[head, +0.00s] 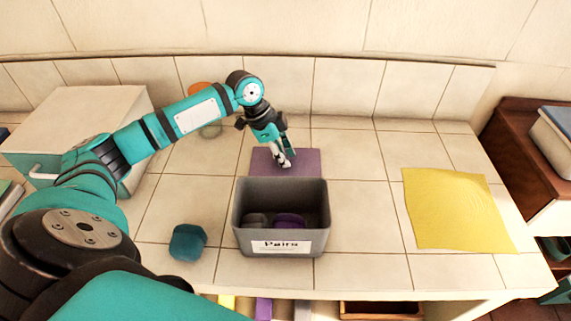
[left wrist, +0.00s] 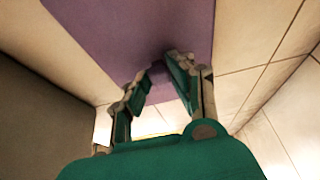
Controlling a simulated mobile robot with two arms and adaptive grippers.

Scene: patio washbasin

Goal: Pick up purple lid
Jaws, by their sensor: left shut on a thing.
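My left gripper (head: 282,160) reaches down over a purple mat (head: 305,158) behind the grey bin (head: 282,188). In the left wrist view its fingertips (left wrist: 160,72) are close together, with a small dark purple piece between them, which I take to be the purple lid (left wrist: 157,73). The lid's outline is hard to tell from the purple mat (left wrist: 120,25) behind it. In the head view the fingers hide the held piece. A purple item (head: 289,220) and a dark grey-purple item (head: 255,220) lie inside the bin. My right gripper is not in view.
The bin bears a label reading "Pairs". A teal block-like item (head: 187,242) stands left of it. A yellow cloth (head: 455,210) lies at the right, and an orange object (head: 200,90) is partly behind my arm. The tiles between bin and cloth are clear.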

